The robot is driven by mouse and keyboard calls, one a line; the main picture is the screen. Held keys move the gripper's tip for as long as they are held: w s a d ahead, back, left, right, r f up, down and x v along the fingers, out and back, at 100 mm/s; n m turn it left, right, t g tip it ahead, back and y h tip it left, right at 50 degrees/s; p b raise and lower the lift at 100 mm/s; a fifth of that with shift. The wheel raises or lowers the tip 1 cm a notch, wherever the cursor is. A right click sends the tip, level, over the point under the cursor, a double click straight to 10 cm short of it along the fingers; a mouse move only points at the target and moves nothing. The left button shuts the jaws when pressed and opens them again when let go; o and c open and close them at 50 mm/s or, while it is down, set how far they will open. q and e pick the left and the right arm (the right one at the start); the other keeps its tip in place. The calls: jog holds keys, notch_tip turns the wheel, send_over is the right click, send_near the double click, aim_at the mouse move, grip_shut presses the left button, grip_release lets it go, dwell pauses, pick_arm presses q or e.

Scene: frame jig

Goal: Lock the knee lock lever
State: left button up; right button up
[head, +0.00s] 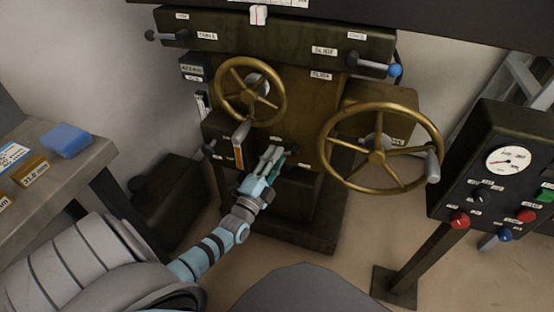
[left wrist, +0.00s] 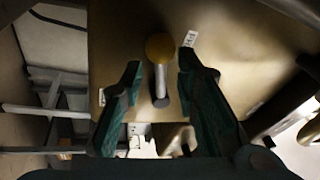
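A lever with a yellow ball knob (left wrist: 160,46) on a pale metal stem stands out from the machine's front in the left wrist view. I take it for the knee lock lever; its label is too small to read. My left gripper (head: 272,154) is at the machine's lower front in the head view, below the small handwheel, and hides the knob there. In the left wrist view my left gripper (left wrist: 161,68) is open, with one finger on each side of the lever and visible gaps to both. My right gripper is not in view.
A small brass handwheel (head: 282,88) is above my left gripper, its handle hanging close to the left. A large brass handwheel (head: 331,142) stands to the right. A control panel (head: 468,150) is at far right. A bench with a blue block (head: 66,140) is at left.

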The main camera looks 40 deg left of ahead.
pick_arm(q)
jog(key=shift+w+r, duration=0.1)
jog(key=shift+w, duration=0.2)
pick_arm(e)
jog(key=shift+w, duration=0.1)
pick_arm(q)
jog(key=shift+c, duration=0.3)
grip_shut()
